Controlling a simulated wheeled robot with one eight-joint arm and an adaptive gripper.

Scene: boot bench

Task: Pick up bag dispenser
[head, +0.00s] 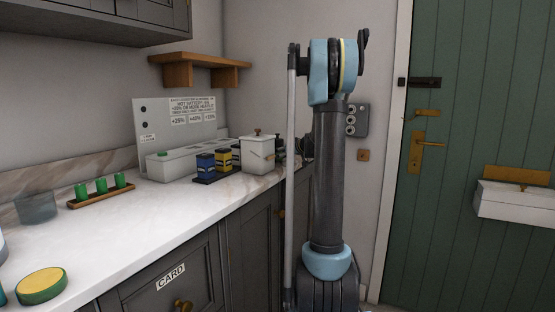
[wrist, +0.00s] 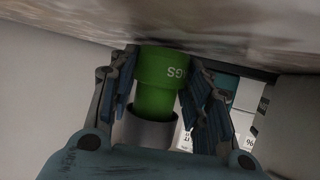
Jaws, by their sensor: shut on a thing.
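The bag dispenser (wrist: 160,80) is a green cylinder with upside-down white letters ending in "GS" in the wrist view. My gripper (wrist: 160,68) has its blue-grey fingers on both sides of it and is shut on it. A grey cylindrical piece (wrist: 150,130) shows just below the green body, and I cannot tell whether it is part of the dispenser. The dispenser's upper end is close to a pale mottled surface (wrist: 200,28); whether they touch is unclear. In the head view my arm shows, but the gripper and dispenser do not.
The marble counter (head: 140,215) holds a wooden tray with green cylinders (head: 101,186), a glass bowl (head: 36,207), a yellow-topped round tin (head: 41,285), blue and yellow boxes (head: 214,164) and a white canister (head: 257,153). A wooden shelf (head: 199,62) hangs above. A green door (head: 470,120) stands right.

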